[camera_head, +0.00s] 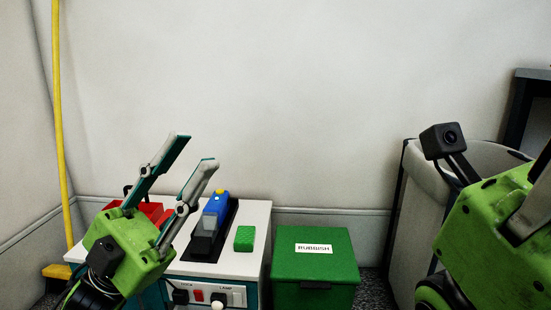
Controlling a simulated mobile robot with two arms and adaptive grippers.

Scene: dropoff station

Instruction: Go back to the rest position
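My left gripper (194,149) shows at the lower left, its two long fingers spread apart and pointing up and to the right. Nothing shows between its fingertips. It is in front of and above a white-topped station (257,218). My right gripper's green body (495,240) is at the right edge of the picture. Its fingertips are cut off or hidden, so I cannot tell whether it is open.
On the station are a blue and black device (213,219), a green block (244,238) and a red tray (152,210) partly behind my gripper. A green rubbish box (315,275) stands right of it. A grey bin (407,205) is behind my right arm. A yellow broom (58,130) leans left.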

